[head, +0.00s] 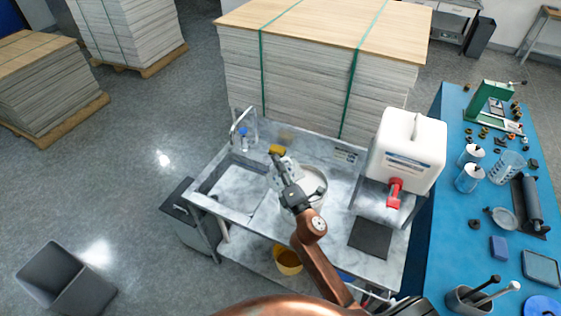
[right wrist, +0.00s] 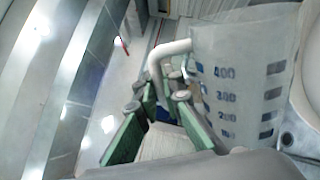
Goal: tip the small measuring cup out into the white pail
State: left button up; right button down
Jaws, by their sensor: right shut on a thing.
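The small measuring cup (right wrist: 240,85) is translucent with blue marks and a white handle, seen at the right of the right wrist view. My right gripper (right wrist: 155,110) is shut on its handle, green finger pads on either side. In the head view my right gripper (head: 283,180) is over the steel counter, at the left side of the white pail (head: 322,178). The gripper partly hides the pail, and the cup is hard to make out there. The cup's contents cannot be seen. My left gripper is not in view.
A sink (head: 232,184) with a tap is left of the pail. A white canister (head: 408,145) with a red spout stands to the right, above a dark mat (head: 370,238). A blue table (head: 450,130) holds bottles, a larger jug (head: 509,165) and tools.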

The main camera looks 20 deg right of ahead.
aim_at(271, 168)
jog(key=shift+a+f+n, duration=0.25)
jog(key=shift+a+n, duration=0.05)
jog(key=shift+n, duration=0.1)
dwell(0.3)
jog(key=shift+w+a+f+n+y+p, duration=0.1)
jog(key=shift+a+f+n+y+p, duration=0.15)
jog(key=shift+a+n, duration=0.45)
jog(key=shift+a+f+n+y+p, duration=0.1)
jog(key=shift+a+f+n+y, duration=0.2)
jog(key=shift+n, duration=0.7)
jog(key=shift+a+r, duration=0.1)
jog(key=shift+r, duration=0.05)
jog(key=shift+a+r+n+g+y+p, duration=0.15)
jog(key=shift+a+n+g+p, duration=0.1)
jog(key=shift+n+p, duration=0.55)
jog(key=shift+a+n+g+y+p, duration=0.15)
jog(key=shift+a+n+p, duration=0.1)
jog(key=shift+n+p, duration=0.5)
